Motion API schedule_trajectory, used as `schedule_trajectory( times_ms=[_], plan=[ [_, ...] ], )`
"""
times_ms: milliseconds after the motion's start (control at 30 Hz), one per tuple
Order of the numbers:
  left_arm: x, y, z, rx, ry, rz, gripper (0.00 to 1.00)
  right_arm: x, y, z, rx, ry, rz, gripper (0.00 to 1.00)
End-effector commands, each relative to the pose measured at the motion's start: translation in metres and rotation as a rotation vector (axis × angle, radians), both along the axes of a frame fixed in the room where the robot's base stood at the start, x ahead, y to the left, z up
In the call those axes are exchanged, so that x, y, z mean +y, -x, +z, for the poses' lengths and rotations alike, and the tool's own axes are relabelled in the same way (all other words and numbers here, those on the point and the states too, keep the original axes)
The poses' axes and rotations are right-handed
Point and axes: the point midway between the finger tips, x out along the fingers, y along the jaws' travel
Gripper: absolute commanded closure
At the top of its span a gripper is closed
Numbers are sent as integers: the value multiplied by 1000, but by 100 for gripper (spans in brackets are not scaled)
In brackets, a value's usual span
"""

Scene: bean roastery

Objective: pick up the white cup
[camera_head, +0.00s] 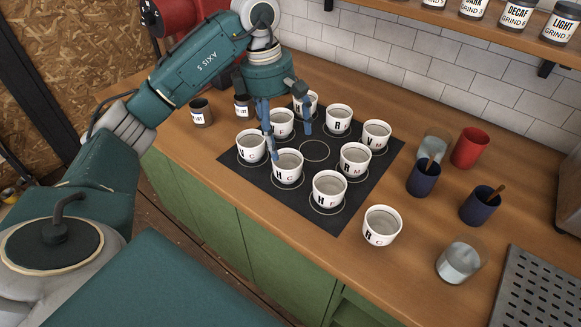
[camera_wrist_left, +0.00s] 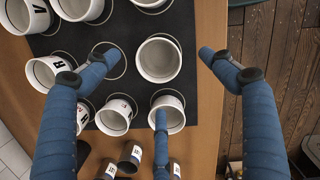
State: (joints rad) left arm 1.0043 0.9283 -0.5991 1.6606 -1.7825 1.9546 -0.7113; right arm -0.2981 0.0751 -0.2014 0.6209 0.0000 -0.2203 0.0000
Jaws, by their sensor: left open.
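Several white cups with black letters stand on the dark mat (camera_head: 228,170). The white cup marked H G (camera_head: 288,166) stands upright in the front row, and a finger of my left gripper (camera_head: 287,132) overlaps its back edge in the head view. In the left wrist view a large empty white cup (camera_wrist_left: 158,60) lies between the spread fingers of my left gripper (camera_wrist_left: 158,72). The gripper is open and above the cups, holding nothing. Another white cup (camera_head: 382,226) stands off the mat to the right. My right gripper is not in view.
Neighbouring cups stand close around the fingers; one ring in the mat's middle (camera_head: 314,150) is empty. Dark labelled cans (camera_head: 201,113) stand left. A red cup (camera_head: 470,148), navy cups (camera_head: 423,178), glasses (camera_head: 459,261) and a perforated metal tray (camera_head: 540,290) are right.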

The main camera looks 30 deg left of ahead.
Motion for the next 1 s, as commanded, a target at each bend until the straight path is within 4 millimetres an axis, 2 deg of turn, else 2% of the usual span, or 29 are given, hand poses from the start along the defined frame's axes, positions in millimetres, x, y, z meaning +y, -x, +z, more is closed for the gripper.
schedule_trajectory(
  times_ms=[200,467,633,733,1000],
  plan=[
    [-2,1,-34,11,-8,0,17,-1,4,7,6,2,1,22],
    [-5,-2,-55,8,-6,1,17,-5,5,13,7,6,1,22],
    [-6,-7,-79,12,-3,0,17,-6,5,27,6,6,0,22],
    [-8,-8,-93,10,-3,0,17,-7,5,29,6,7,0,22],
    [-8,-9,-103,5,-5,1,17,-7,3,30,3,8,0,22]
  ],
)
